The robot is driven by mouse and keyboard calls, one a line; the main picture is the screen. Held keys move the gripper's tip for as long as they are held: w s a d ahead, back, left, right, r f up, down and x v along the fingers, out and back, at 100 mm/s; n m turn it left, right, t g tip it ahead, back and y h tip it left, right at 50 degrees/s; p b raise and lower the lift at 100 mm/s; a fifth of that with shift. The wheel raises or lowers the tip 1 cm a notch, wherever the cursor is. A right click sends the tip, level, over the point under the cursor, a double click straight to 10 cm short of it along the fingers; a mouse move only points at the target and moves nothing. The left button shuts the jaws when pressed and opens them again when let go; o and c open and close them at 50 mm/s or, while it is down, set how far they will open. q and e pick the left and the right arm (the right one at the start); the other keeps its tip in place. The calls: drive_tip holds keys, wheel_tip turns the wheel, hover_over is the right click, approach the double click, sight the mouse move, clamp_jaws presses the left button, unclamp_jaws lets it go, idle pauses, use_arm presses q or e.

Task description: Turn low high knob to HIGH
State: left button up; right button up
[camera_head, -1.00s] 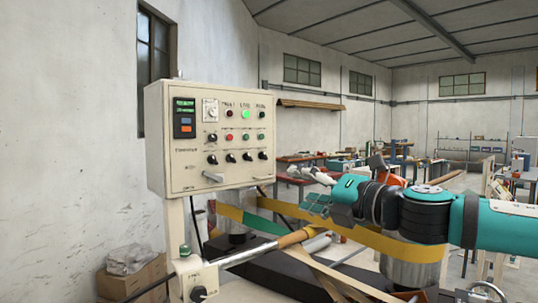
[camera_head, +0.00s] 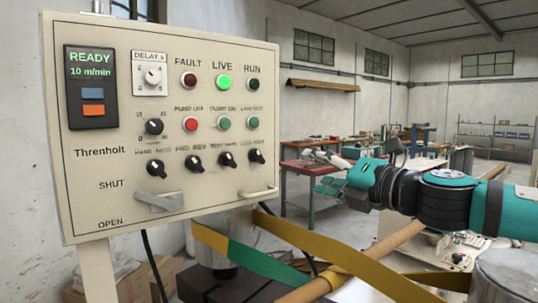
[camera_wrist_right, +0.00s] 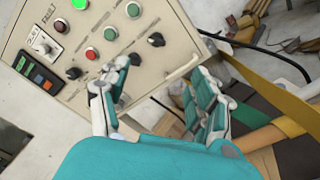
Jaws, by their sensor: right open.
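The beige control panel (camera_head: 180,215) fills the left of the head view. Its lower row has several black selector knobs with small, blurred labels. The rightmost knob (camera_head: 257,156) has a label that seems to end in HIGH; its setting is hard to tell. It also shows in the right wrist view (camera_wrist_right: 155,40). My right gripper (camera_head: 325,171) is open and empty, to the right of the panel in the head view. In the right wrist view my fingers (camera_wrist_right: 162,75) point toward the panel, with the left finger covering part of the knob row. My left gripper is out of view.
A grey lever (camera_head: 158,202) and a bar handle (camera_head: 258,193) stick out below the knobs. Yellow and green bands (camera_head: 265,262) and a wooden rod (camera_head: 400,240) lie below my right arm.

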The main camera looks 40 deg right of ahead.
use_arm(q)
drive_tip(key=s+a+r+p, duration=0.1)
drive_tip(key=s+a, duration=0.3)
use_arm(e)
drive_tip(key=w, duration=0.4)
drive_tip(key=p, duration=0.4)
approach(261, 157)
drive_tip(key=w, duration=0.4)
drive_tip(key=shift+w+d+r, duration=0.15)
drive_tip(key=shift+r, duration=0.15)
drive_tip(key=w+p, duration=0.2)
drive_tip(key=w, duration=0.1)
drive_tip(key=shift+w+d, duration=0.2)
drive_tip(key=shift+w+d+f+p, duration=0.1)
drive_tip(key=shift+w+f+p, duration=0.05)
drive_tip(key=shift+w+p, duration=0.4)
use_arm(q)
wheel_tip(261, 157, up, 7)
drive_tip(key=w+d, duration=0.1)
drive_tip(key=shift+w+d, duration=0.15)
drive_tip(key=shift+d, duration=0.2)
use_arm(e)
drive_tip(key=c, duration=1.2)
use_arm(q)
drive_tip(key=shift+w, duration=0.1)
use_arm(e)
drive_tip(key=shift+o, duration=0.2)
